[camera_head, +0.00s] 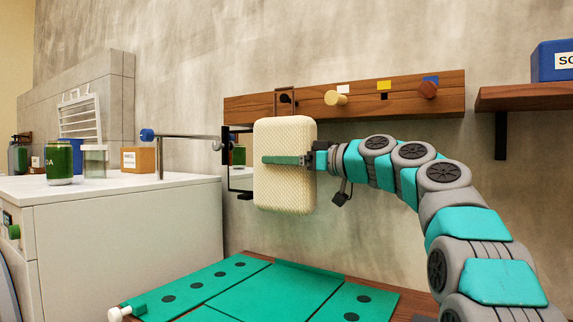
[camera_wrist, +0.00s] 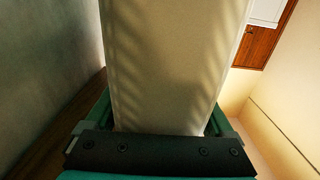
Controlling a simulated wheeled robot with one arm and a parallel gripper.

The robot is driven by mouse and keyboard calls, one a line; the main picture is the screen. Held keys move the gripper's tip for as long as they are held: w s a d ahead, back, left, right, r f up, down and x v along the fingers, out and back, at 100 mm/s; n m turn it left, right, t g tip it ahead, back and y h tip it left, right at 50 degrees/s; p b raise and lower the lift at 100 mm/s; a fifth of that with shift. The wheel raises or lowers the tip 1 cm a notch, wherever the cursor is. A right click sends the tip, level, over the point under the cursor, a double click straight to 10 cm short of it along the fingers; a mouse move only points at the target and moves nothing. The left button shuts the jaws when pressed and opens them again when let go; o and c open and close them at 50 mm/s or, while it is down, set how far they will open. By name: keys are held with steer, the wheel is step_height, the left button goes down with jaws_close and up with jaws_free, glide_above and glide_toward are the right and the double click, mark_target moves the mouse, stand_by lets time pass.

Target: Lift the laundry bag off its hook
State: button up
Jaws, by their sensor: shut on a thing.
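The laundry bag (camera_head: 285,190) is a cream, textured, rounded block, upright in front of the wooden hook rail (camera_head: 370,97). A brown loop (camera_head: 285,98) rises from its top around a dark hook on the rail's left part. My gripper (camera_head: 287,160) is shut on the bag at about mid-height, with a green finger across its front. In the wrist view the bag (camera_wrist: 175,60) fills the middle between the green fingers (camera_wrist: 165,125). The loop's exact seat on the hook is too small to tell.
Other pegs, a pale one (camera_head: 336,98) and a reddish one (camera_head: 428,90), stick out to the right. A metal bar (camera_head: 190,136) and a mirror-like dark frame (camera_head: 240,178) are close on the left. A shelf (camera_head: 525,97) holds a blue box (camera_head: 553,61). A green board (camera_head: 270,290) lies below.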

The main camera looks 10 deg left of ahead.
steer(key=shift+s+a+r+b, duration=0.1)
steer(key=shift+s+a+b, duration=0.1)
steer(key=shift+s+b, duration=0.25)
steer(key=shift+s+a+r+b, duration=0.1)
steer(key=shift+s+a+b, duration=0.1)
steer(key=shift+s, duration=0.5)
steer(key=shift+s+a+r+b, duration=0.1)
steer(key=shift+s+a+b, duration=0.1)
steer(key=shift+s+b, duration=0.25)
steer(key=shift+s, duration=0.1)
steer(key=s+a+b, duration=0.2)
steer(key=s+b, duration=0.2)
steer(key=s, duration=0.2)
steer(key=shift+s+a, duration=0.15)
steer(key=shift+s, duration=0.2)
stand_by(0.7)
